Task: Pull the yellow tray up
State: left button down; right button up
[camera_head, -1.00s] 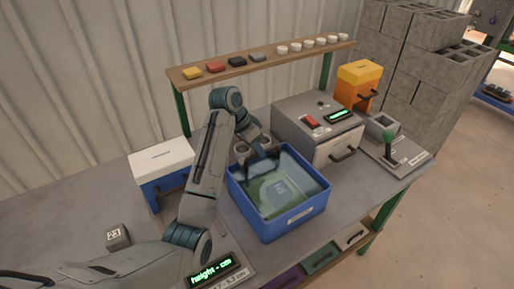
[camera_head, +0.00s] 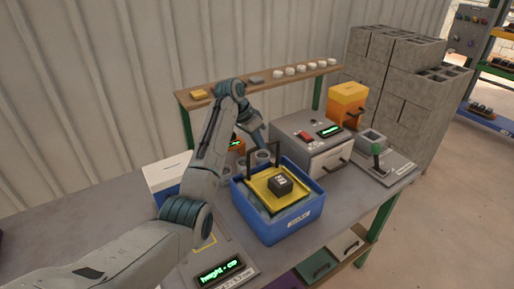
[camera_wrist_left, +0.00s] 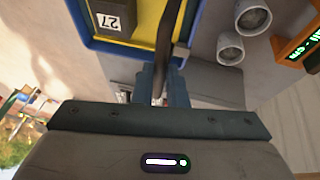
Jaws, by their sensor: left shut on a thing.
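The yellow tray (camera_head: 264,197) shows in the head view at the top of the blue bin (camera_head: 283,229), with a black handle (camera_head: 278,150) standing up from it. A dark block (camera_head: 280,184) sits on the tray; the wrist view shows the block (camera_wrist_left: 112,20) marked 27. My left gripper (camera_head: 262,142) is at the top of the handle. In the left wrist view its fingers (camera_wrist_left: 162,85) are shut on the dark handle bar (camera_wrist_left: 167,45). My right gripper is not in view.
Several grey cups (camera_head: 263,157) stand behind the bin. A grey machine (camera_head: 312,143) with a red switch stands behind right. A height display (camera_head: 219,272) lies at the front. A shelf (camera_head: 262,84) runs above the back of the table.

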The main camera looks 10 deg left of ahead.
pick_arm(q)
jog(key=shift+f, duration=0.1)
jog(key=c, duration=1.6)
grip_release()
jog(key=shift+o, duration=0.7)
jog(key=shift+a, duration=0.1)
jog(key=p+v, duration=0.1)
jog(key=v, duration=0.9)
jog(key=shift+r+p, duration=0.35)
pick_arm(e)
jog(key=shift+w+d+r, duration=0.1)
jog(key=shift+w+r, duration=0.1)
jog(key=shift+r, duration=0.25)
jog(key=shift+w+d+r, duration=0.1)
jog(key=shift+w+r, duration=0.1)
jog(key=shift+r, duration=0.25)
pick_arm(q)
jog(key=shift+a+f, duration=0.1)
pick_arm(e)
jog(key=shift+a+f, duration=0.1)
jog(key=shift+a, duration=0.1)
